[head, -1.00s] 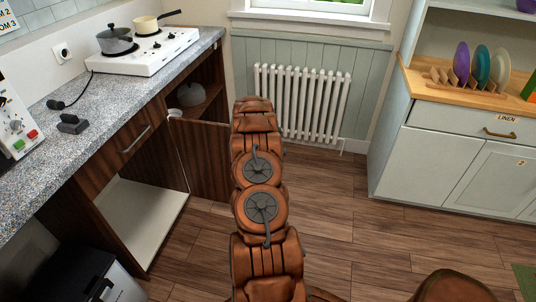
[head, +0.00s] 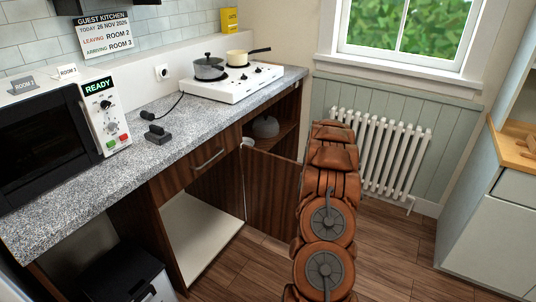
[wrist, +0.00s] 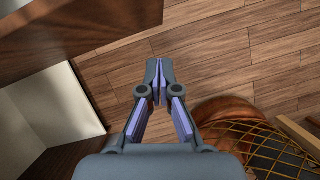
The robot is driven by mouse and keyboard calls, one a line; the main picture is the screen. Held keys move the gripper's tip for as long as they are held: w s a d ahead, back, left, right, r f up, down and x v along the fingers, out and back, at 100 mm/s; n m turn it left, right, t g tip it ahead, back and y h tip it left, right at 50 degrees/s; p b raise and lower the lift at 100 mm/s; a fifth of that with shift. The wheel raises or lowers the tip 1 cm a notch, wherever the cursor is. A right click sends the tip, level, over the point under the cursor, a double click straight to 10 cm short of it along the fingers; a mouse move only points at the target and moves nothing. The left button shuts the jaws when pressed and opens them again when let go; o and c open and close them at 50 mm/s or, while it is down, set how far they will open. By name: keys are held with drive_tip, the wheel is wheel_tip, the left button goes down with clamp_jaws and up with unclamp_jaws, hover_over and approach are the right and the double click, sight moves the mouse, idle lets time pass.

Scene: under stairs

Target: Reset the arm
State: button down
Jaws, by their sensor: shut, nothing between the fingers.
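My gripper (wrist: 158,68) shows in the wrist view with its two fingers together and nothing between them. It points down over the wooden floor (wrist: 215,60). In the head view my orange-brown arm stands in front of the radiator, and my gripper is hidden there. An open cabinet door (head: 272,195) is just left of my arm in the head view.
The speckled counter (head: 120,180) on the left holds a microwave (head: 45,135), a hob (head: 232,82), a grey pot (head: 208,68) and a cream pan (head: 240,57). A white radiator (head: 385,150) is behind my arm. A pale cabinet (head: 490,235) stands at right. Floor between is clear.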

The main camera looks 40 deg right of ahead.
drive_tip(key=w+a+r+m+y+p, duration=0.1)
drive_tip(key=a+r+m, duration=0.2)
drive_tip(key=a+r, duration=0.65)
drive_tip(key=a+r+m+y, duration=0.1)
drive_tip(key=a+r+m, duration=0.3)
drive_tip(key=a, duration=1.1)
drive_tip(key=w+a+r+m+y+p, duration=0.1)
drive_tip(key=a+r+m, duration=0.1)
drive_tip(key=a+r, duration=0.85)
drive_tip(key=s+a+r+m, duration=0.1)
drive_tip(key=s+a+m, duration=0.1)
drive_tip(key=s+a, duration=0.45)
drive_tip(key=s+a+r+m, duration=0.15)
drive_tip(key=s+a, duration=0.25)
drive_tip(key=a, duration=0.6)
drive_tip(key=s+a+m+g+y+p, duration=0.1)
drive_tip(key=s+a+m, duration=0.4)
drive_tip(key=s+a, duration=0.4)
drive_tip(key=s, duration=0.6)
drive_tip(key=shift+s+a+m+g, duration=0.15)
drive_tip(key=shift+s+m+g, duration=0.15)
drive_tip(key=shift+m+g, duration=0.1)
